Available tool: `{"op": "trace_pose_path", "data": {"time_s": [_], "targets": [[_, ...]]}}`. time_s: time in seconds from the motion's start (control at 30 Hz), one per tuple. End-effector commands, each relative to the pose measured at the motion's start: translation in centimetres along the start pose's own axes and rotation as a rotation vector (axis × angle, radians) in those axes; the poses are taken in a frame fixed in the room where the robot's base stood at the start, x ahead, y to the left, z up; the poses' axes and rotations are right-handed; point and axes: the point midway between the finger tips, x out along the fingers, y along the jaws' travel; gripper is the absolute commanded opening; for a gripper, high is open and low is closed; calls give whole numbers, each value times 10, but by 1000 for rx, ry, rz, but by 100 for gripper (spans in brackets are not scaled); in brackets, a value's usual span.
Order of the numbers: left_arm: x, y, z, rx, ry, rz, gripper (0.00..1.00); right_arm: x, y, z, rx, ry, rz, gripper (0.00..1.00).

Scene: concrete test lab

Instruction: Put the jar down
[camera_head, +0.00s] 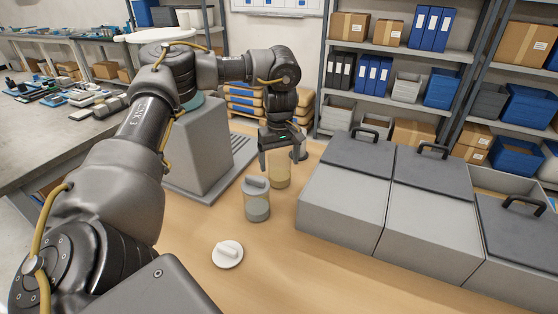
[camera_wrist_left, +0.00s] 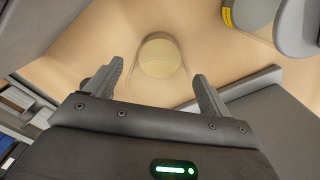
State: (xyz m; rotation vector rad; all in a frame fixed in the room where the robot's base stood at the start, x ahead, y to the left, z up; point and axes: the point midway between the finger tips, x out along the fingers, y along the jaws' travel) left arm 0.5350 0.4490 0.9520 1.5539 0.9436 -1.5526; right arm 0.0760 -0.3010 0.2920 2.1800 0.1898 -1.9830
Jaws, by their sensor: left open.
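An open glass jar with tan contents (camera_head: 280,176) stands upright on the wooden table, below my left gripper (camera_head: 281,161). In the left wrist view the jar (camera_wrist_left: 160,56) shows between the two spread fingers, with a visible gap to each side. My left gripper is open and holds nothing. A white round lid with a raised grip (camera_head: 228,255) lies on the table nearer to me. The jar's upper part is partly hidden by the gripper in the head view. My right gripper is not in view.
A second jar with grey contents and a grey lid (camera_head: 257,202) stands just in front. A grey block on a base (camera_head: 200,150) is at the left. Grey lidded bins (camera_head: 345,205) line the right. The table front is clear around the white lid.

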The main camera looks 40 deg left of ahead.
Motion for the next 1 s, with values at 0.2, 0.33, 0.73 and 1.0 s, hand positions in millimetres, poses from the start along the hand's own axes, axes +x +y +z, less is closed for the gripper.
{"op": "trace_pose_path", "data": {"time_s": [0.2,0.33,0.73,1.0], "targets": [[-48,1,0,0,4,3,82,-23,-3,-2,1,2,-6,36],[-78,0,0,0,1,1,82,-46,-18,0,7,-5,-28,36],[-118,0,0,0,1,0,82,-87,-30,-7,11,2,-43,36],[-119,0,0,0,1,0,82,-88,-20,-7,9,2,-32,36]]}}
